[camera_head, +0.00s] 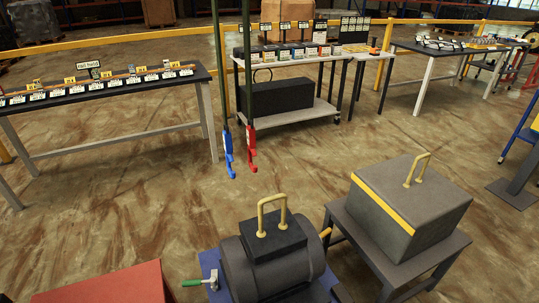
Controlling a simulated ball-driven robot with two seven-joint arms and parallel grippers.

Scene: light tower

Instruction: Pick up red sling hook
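The red sling hook (251,150) hangs at the lower end of a dark green vertical sling, near the middle of the view. A blue sling hook (228,157) hangs close beside it on the left, a little lower, from a second sling. Both hang free above the brown floor, apart from the equipment below. Neither of my grippers is in view.
Below the hooks stands a dark machine with a yellow handle (272,212) and a green-handled lever (199,282). A grey box with a yellow handle (415,205) sits on a stand at right. Tables (110,115) line the back. Open floor lies left.

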